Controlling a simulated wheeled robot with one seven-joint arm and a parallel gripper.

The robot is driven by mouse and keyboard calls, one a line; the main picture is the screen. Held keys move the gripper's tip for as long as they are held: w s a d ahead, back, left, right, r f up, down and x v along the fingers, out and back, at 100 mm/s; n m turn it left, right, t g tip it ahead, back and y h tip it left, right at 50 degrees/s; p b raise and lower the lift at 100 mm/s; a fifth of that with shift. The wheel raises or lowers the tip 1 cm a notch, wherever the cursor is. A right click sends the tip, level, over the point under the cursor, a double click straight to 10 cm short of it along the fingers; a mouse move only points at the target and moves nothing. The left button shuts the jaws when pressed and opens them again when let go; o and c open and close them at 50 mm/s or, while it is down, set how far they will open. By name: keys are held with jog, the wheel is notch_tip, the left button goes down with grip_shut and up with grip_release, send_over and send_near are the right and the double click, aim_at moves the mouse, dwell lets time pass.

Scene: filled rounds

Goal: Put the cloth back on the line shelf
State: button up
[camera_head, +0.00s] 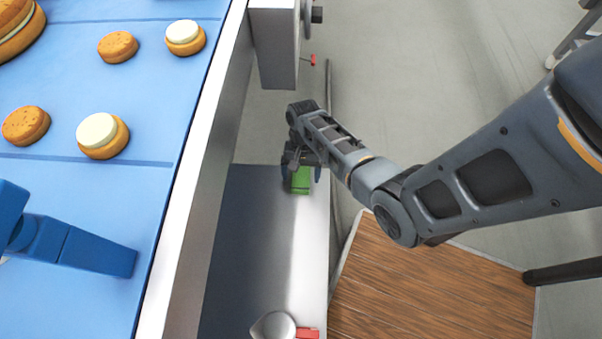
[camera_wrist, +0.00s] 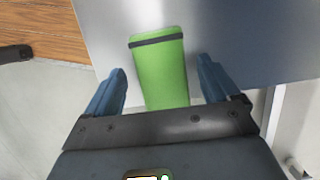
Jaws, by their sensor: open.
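The green cloth (camera_head: 301,181) lies folded on the grey shelf (camera_head: 309,240) beside the conveyor, near the shelf's far end. In the wrist view the cloth (camera_wrist: 161,72) is a long green bundle with a dark band near one end. My gripper (camera_wrist: 165,82) is open, with one blue finger on each side of the cloth and a gap showing on both sides. In the head view my gripper (camera_head: 300,172) is over the cloth and hides part of it. I cannot tell how far the fingers are above the shelf.
A blue conveyor (camera_head: 60,85) with several biscuits, some with white filling, runs along the left. A pale rounded object with a red part (camera_head: 273,326) sits at the shelf's near end. A wooden-topped surface (camera_head: 430,290) is at the lower right. The shelf's middle is clear.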

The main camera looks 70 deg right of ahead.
jog(key=p+v, duration=0.2)
jog(key=v, duration=0.9)
jog(key=s+a+f+n+h, duration=0.1)
jog(key=a, duration=0.1)
jog(key=s+a+f+t, duration=0.1)
jog(key=a, duration=0.1)
jog(key=s+a+f+n+t+h, duration=0.1)
jog(key=s+a, duration=0.1)
jog(key=a, duration=0.1)
jog(key=shift+n+h, duration=0.3)
jog(key=s+a+r+n+t+h, duration=0.2)
jog(key=s+a+r+n+t, duration=0.25)
jog(key=s+a, duration=0.2)
jog(key=s+a+r+n+t, duration=0.2)
jog(key=r+t, duration=0.1)
jog(key=r, duration=0.7)
jog(key=s+a+r+n+t+y, duration=0.1)
jog(key=s+a+r+n+t, duration=0.1)
jog(key=r, duration=0.9)
jog(key=s+a+r+n+t, duration=0.3)
jog(key=r+t, duration=0.1)
jog(key=r, duration=0.6)
jog(key=shift+s+r+p, duration=0.15)
jog(key=shift+r+p, duration=0.05)
jog(key=shift+p, duration=0.15)
